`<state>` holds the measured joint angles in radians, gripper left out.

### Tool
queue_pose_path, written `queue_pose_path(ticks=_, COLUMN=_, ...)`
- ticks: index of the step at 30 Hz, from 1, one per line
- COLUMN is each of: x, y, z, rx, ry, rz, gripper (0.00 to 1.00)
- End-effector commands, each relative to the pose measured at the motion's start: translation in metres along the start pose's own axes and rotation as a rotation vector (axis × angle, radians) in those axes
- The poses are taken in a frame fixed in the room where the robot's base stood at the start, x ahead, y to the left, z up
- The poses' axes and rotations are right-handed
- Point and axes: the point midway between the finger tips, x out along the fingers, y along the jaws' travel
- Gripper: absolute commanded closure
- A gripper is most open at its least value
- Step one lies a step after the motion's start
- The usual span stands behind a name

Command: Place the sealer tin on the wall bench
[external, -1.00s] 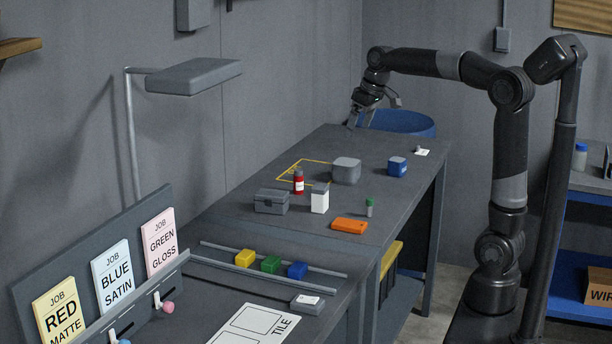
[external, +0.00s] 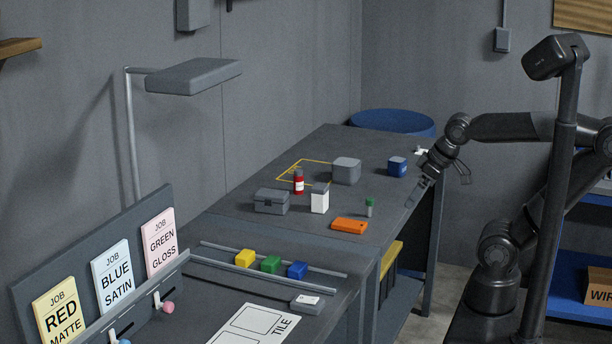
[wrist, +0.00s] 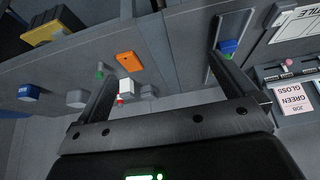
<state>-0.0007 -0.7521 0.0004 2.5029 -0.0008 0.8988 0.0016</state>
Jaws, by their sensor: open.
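No label reading sealer tin is legible, so I cannot tell which item it is. The grey wall bench (external: 300,233) runs along the wall. My gripper (external: 411,202) is at the bench's right edge, pointing down-left. In the wrist view my gripper (wrist: 165,72) is open, with nothing between its fingers; the white container (wrist: 127,89) shows beyond the left finger.
An orange box (external: 349,225), a green-capped vial (external: 369,207) and a grey case (external: 270,202) also stand on the bench. A yellow outline (external: 306,161) marks its back left. Coloured blocks (external: 270,264) sit between rails in front. A blue drum (external: 393,121) stands behind.

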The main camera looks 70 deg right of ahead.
Motion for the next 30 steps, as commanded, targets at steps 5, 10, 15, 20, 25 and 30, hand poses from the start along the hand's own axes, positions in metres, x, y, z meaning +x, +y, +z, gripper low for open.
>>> queue_pose_path(ticks=5, x=0.000, y=0.000, z=-0.001, rx=0.000, ry=0.000, rz=0.000, gripper=0.00)
queue_pose_path(ticks=10, x=0.000, y=0.000, z=-0.001, rx=0.004, ry=-0.001, rz=-0.001, gripper=0.00)
queue_pose_path(ticks=15, x=0.005, y=0.001, z=-0.015, rx=0.122, ry=-0.026, rz=-0.034, gripper=0.00)
queue_pose_path(ticks=20, x=0.020, y=0.005, z=-0.051, rx=0.404, ry=-0.075, rz=-0.110, gripper=0.00)
queue_pose_path(ticks=25, x=0.041, y=0.022, z=-0.096, rx=0.749, ry=-0.118, rz=-0.200, gripper=0.00)
queue_pose_path(ticks=30, x=0.067, y=0.054, z=-0.141, rx=1.099, ry=-0.147, rz=-0.289, gripper=0.00)
